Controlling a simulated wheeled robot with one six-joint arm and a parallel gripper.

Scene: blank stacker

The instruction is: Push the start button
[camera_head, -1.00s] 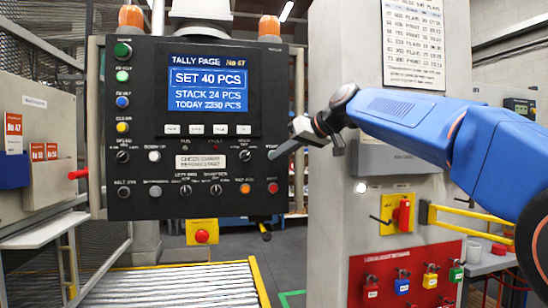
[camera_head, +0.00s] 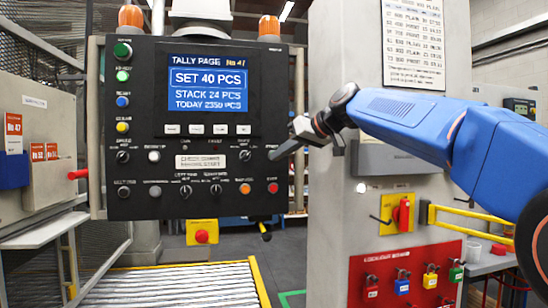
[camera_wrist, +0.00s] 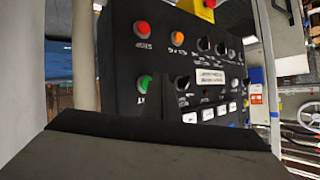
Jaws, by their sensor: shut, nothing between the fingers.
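A green button (camera_wrist: 145,82) shows in the wrist view on the black control panel (camera_head: 215,140), beside a partly hidden label that I cannot read. In the wrist view the red button (camera_wrist: 142,29) is above it and the orange button (camera_wrist: 177,38) is up and right. In the head view the red button (camera_head: 272,188) is low on the panel's right side, and my gripper hides the spot above it, where the green button sits. My gripper (camera_head: 277,154) is shut and empty, its tip in front of the panel's right edge. I cannot tell whether it touches.
The panel also has a lit screen (camera_head: 208,84), a column of coloured buttons at left, and several knobs. A yellow box with a red stop button (camera_head: 201,236) hangs below, above a roller conveyor (camera_head: 170,285). A grey pillar (camera_head: 335,230) stands right of the panel.

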